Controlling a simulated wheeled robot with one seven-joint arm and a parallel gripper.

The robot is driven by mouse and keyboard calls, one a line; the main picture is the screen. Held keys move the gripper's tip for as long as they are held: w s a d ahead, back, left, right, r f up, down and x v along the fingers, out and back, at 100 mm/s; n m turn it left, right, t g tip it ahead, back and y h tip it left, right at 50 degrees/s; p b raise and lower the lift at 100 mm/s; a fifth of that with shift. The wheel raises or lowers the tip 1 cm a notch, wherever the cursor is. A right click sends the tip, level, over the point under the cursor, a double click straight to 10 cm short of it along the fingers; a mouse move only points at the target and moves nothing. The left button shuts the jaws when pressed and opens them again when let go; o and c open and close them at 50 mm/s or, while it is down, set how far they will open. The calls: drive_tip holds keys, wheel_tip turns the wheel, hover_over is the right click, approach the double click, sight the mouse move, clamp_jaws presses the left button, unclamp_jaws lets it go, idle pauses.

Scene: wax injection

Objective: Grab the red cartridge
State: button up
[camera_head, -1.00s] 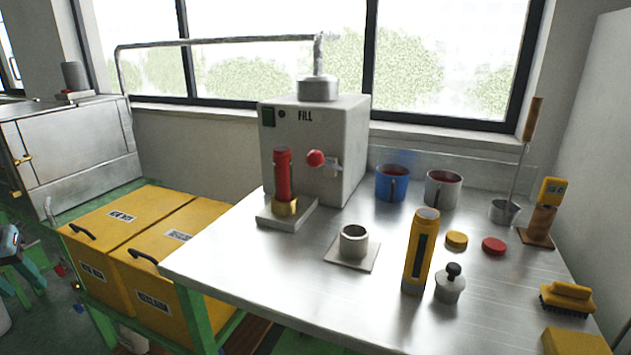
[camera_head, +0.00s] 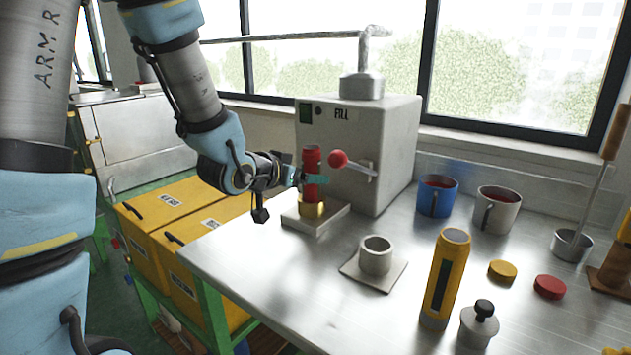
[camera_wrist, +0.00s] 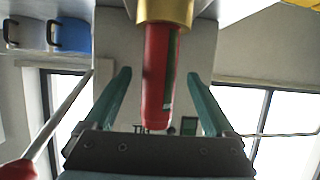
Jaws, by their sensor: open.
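The red cartridge (camera_head: 311,165) stands upright in a brass holder (camera_head: 312,207) on a small square base in front of the FILL machine. My gripper (camera_head: 316,179) has come in from the left at the cartridge's height. Its jaws are open. In the wrist view, which looks upside down, the red cartridge (camera_wrist: 160,75) lies between the two teal fingers of my gripper (camera_wrist: 160,90), with a visible gap on each side. The brass holder also shows in the wrist view (camera_wrist: 165,10).
The FILL machine (camera_head: 390,130) stands right behind the cartridge, with a red-knobbed lever (camera_head: 338,159) close to its right. A metal cup (camera_head: 376,256) and a yellow cartridge (camera_head: 446,280) stand to the front right. Blue (camera_head: 437,198) and white mugs (camera_head: 497,210) stand further right.

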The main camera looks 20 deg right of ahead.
drive_tip(key=shift+p+x, duration=0.75)
drive_tip(key=shift+x, duration=2.15)
clamp_jaws()
drive_tip(key=shift+r, duration=0.1)
